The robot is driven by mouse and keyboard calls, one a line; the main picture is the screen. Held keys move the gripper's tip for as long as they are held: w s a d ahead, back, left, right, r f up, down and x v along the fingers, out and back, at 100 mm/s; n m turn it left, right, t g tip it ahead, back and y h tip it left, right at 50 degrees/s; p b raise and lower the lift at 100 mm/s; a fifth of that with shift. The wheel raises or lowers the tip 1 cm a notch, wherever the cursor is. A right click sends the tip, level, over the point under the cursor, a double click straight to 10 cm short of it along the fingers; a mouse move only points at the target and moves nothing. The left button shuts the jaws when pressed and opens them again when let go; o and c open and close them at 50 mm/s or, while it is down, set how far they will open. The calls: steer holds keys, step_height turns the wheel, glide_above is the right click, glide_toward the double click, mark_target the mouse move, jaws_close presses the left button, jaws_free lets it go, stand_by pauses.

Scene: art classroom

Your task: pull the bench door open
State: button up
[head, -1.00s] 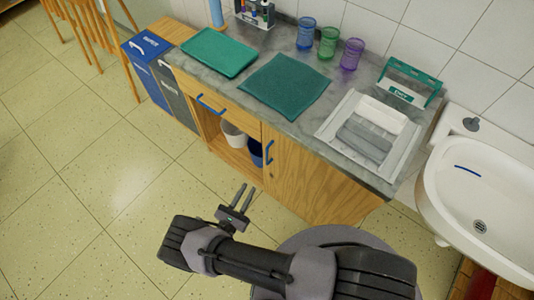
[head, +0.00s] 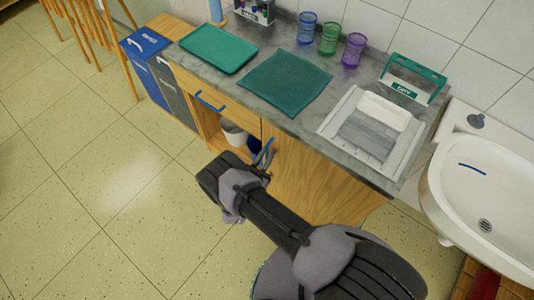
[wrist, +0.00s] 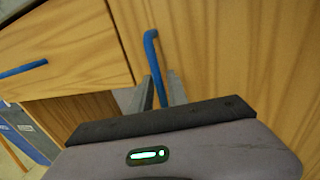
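The bench door (head: 305,181) is a light wood panel below the worktop, to the right of an open shelf space. It looks closed. Its vertical blue handle (wrist: 151,46) stands near the door's left edge in the wrist view. My gripper (wrist: 160,82) is at the handle, one grey finger on each side. The fingers sit close against the bar and look shut on it. In the head view my gripper (head: 264,154) is at the door's upper left, and my arm covers the door's lower left part.
A drawer (wrist: 60,58) with a blue handle lies left of the door. The worktop (head: 308,122) holds trays and cups. A white sink (head: 480,195) stands to the right. Two bins (head: 150,65) stand left. The tiled floor in front is free.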

jaws_close()
stand_by(1.3)
